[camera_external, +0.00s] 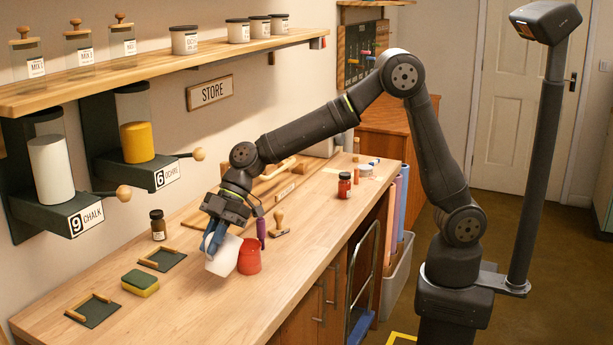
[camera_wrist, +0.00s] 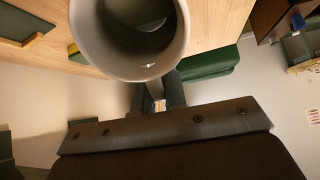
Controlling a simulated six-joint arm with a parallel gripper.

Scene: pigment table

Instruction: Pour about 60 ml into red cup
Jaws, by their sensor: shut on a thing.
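My gripper (camera_external: 214,238) is shut on a white cup (camera_external: 224,257) low over the workbench. The white cup is tilted. The red cup (camera_external: 249,257) is just right of it, and the white cup partly overlaps it in this view; I cannot tell whether they touch. The inside of the red cup is not visible. In the wrist view my gripper (camera_wrist: 158,97) is below the white cup (camera_wrist: 178,62), whose round mouth faces the camera. Its inside looks dark grey-green with a small bright glint; a liquid level cannot be made out. The red cup does not show there.
A green-yellow sponge (camera_external: 140,283), dark trays (camera_external: 162,259) and a small brown jar (camera_external: 158,225) lie to the left. A wooden stamp (camera_external: 279,224) and a red jar (camera_external: 344,186) stand farther back. Dispensers (camera_external: 52,170) hang on the wall. The near front bench is clear.

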